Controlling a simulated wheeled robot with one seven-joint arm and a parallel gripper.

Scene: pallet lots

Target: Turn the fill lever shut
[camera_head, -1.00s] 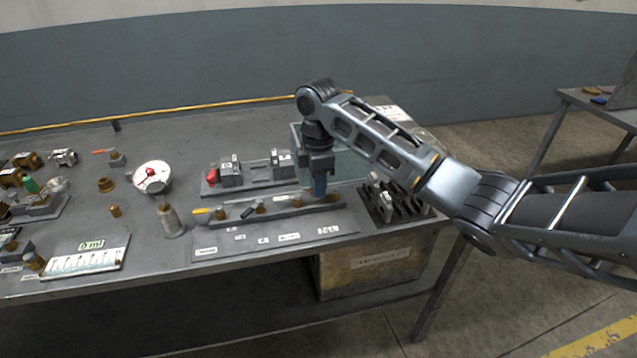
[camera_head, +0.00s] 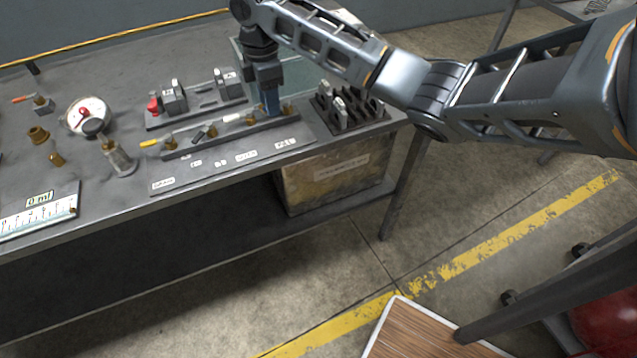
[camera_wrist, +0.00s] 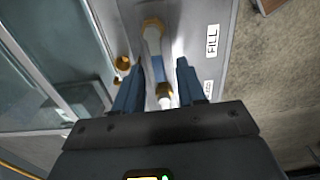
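The fill lever (camera_wrist: 156,66) is a pale and blue handle beside brass fittings, seen in the wrist view next to the "FILL" label (camera_wrist: 212,41). My gripper (camera_wrist: 160,70) has its two blue fingers apart, one on each side of the lever, with gaps visible. In the head view, my gripper (camera_head: 269,101) points down at the right end of the valve row (camera_head: 205,141), and its fingers hide most of the fill lever there. The lever seems to lie along the row; its exact angle is hard to tell.
A lever with a yellow handle (camera_head: 150,142) is at the row's left end. A black rack (camera_head: 350,110) stands close right of my gripper. A glass-walled tank (camera_head: 300,78) is behind. A round gauge (camera_head: 88,116) is at left.

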